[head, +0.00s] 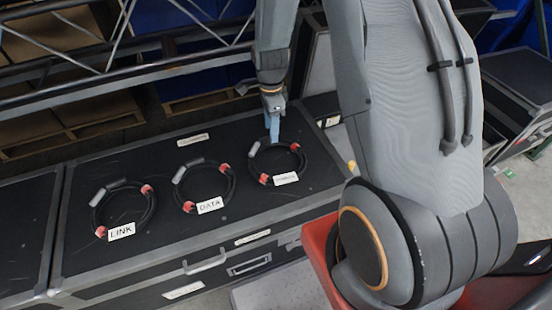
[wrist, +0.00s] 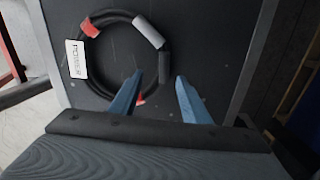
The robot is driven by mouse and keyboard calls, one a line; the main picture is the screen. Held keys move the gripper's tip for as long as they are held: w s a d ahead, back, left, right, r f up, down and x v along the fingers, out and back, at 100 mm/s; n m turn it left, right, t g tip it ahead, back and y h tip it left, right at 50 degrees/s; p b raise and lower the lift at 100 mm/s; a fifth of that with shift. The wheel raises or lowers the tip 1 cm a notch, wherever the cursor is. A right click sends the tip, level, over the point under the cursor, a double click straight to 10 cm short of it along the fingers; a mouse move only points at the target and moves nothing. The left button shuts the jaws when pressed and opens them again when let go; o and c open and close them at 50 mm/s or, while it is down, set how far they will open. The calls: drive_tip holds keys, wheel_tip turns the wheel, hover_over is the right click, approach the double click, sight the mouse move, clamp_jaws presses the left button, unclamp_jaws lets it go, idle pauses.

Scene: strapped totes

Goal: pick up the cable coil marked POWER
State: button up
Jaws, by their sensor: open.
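The POWER cable coil (head: 302,164) is a black ring with red ties, a grey sleeve and a white label, lying flat on the black case (head: 225,232) at the right of a row of coils. Its label is too small to read in the head view, but it reads POWER in the wrist view, where the coil (wrist: 92,87) lies ahead of my fingers. My gripper (head: 274,140) has blue fingers at the coil's far side. In the wrist view my gripper (wrist: 158,80) is open; one finger overlaps the ring's near edge. I cannot tell whether they touch.
The DATA coil (head: 176,190) lies in the middle and the LINK coil (head: 94,215) at the left of the same case lid. A metal truss (head: 120,72) and pallets stand behind. A red surface (head: 318,240) is at the right front. Bare lid separates the coils.

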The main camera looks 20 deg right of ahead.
drive_tip(key=shift+w+a+f+p, duration=0.15)
drive_tip(key=shift+f+p, duration=0.2)
drive_tip(key=shift+f, duration=2.05)
clamp_jaws()
drive_tip(key=shift+r, duration=0.1)
